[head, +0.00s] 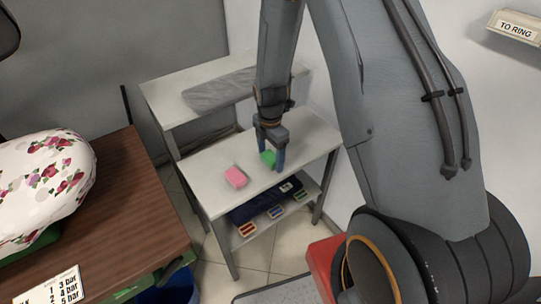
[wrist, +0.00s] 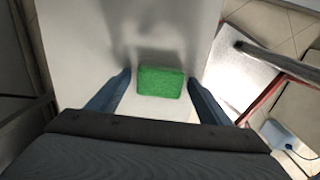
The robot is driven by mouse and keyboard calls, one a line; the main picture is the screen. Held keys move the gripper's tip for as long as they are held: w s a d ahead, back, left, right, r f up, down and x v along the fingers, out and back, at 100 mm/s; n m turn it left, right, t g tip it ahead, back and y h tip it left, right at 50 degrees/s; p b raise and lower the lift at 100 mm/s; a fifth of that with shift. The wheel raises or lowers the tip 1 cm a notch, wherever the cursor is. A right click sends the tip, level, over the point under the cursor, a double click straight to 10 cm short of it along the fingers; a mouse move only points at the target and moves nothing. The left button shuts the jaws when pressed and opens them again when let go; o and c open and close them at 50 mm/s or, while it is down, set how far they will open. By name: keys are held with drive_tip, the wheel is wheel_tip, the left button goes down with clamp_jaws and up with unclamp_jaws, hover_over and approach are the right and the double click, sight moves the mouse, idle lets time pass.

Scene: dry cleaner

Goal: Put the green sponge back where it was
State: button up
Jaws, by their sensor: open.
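The green sponge (head: 268,158) lies on the white shelf table, partly hidden behind my gripper in the head view. In the wrist view the green sponge (wrist: 161,82) lies flat between my two fingers, with a gap on each side. My gripper (head: 279,160) is open, pointing down over the table top; its fingers also show in the wrist view (wrist: 160,92). A pink sponge (head: 236,176) lies on the same table to the left of my gripper.
The white table (head: 208,165) has bare top around the sponges. A grey folded cloth (head: 218,90) lies on the higher shelf behind. Several brushes (head: 247,229) and a dark folded cloth (head: 255,207) are on the lower shelf. A brown table (head: 130,215) with a flowered bundle (head: 45,170) stands left.

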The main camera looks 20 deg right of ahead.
sight(270, 156)
drive_tip(key=shift+r, duration=0.1)
wheel_tip(270, 156, up, 10)
drive_tip(key=r+b, duration=0.1)
drive_tip(key=b, duration=0.1)
drive_tip(key=s+r+m, duration=0.3)
drive_tip(key=s+m, duration=0.5)
drive_tip(key=m, duration=0.2)
drive_tip(key=s+r+m, duration=0.4)
drive_tip(key=s+m, duration=0.5)
drive_tip(key=m, duration=0.2)
drive_tip(key=shift+s+r+m+t, duration=0.15)
drive_tip(key=shift+m+t, duration=0.15)
drive_tip(key=shift+t, duration=0.1)
